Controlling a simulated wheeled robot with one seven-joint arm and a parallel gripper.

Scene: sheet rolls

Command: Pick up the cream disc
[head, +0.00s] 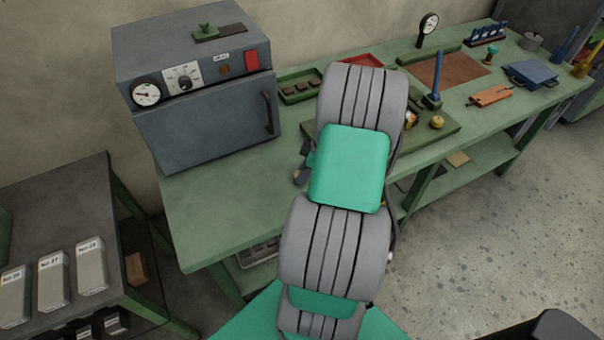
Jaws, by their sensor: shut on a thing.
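I cannot make out the cream disc in the head view. My grey and green arm rises through the middle of the picture and covers part of the green bench (215,215). My gripper's fingers are hidden behind the arm, so I cannot see what is between them. Small dark parts show at the arm's left side, too covered to identify.
A grey oven (205,125) stands at the bench's left end. A green tray (300,86), a blue upright tool (437,75), a yellow knob (437,122) and an orange block (490,96) lie to the right. A dark side table (60,205) holds labelled boxes.

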